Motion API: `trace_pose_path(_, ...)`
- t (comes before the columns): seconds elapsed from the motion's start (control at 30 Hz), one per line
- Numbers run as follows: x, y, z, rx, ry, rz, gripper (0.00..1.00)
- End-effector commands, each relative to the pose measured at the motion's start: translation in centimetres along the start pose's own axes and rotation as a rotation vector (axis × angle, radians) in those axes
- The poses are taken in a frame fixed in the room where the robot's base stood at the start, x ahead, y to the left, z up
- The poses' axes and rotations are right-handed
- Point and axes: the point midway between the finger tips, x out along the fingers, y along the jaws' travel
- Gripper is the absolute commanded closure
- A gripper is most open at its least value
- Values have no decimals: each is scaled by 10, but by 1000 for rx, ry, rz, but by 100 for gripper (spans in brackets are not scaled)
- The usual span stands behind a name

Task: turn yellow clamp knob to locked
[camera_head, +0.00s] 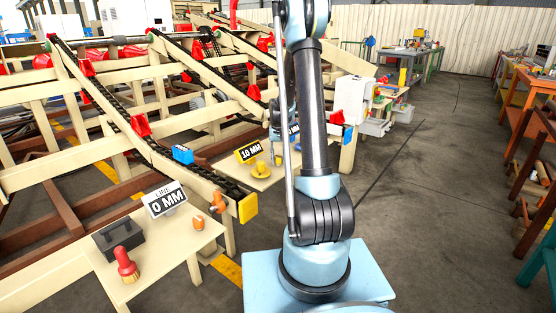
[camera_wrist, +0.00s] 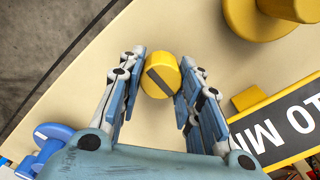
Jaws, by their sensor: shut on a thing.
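The yellow clamp knob (camera_wrist: 160,78) shows in the wrist view as a short round piece with a dark stripe across its top. It sits over a pale wooden table top (camera_wrist: 90,95). My gripper (camera_wrist: 161,80) has its two blue-padded fingers on either side of the knob and is shut on it. The stripe runs diagonally; no locked mark is visible beside it. In the head view my arm covers most of the gripper, and I cannot clearly make out the knob there.
A "10 MM" sign (camera_wrist: 285,125) stands close to my right finger; it also shows in the head view (camera_head: 248,152). A larger yellow round piece (camera_wrist: 265,15) lies beyond. A blue object (camera_wrist: 50,140) is at lower left. Floor (camera_head: 420,200) to the right is open.

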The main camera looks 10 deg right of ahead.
Motion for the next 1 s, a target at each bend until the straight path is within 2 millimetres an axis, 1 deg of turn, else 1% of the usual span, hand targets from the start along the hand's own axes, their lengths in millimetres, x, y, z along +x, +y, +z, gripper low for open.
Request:
trace_pose_path(0.03, 0, -1, -2, 6, 4, -2, 92)
trace_pose_path(0.47, 0, -1, -2, 13, 3, -2, 92)
trace_pose_path(0.5, 0, -1, -2, 13, 3, -2, 63)
trace_pose_path(0.57, 0, -1, -2, 13, 3, -2, 50)
trace_pose_path(0.6, 0, -1, -1, 13, 2, -2, 48)
trace_pose_path(0.9, 0, 0, 0, 13, 1, -1, 48)
trace_pose_path(1.0, -4, 0, 0, 13, 1, -1, 48)
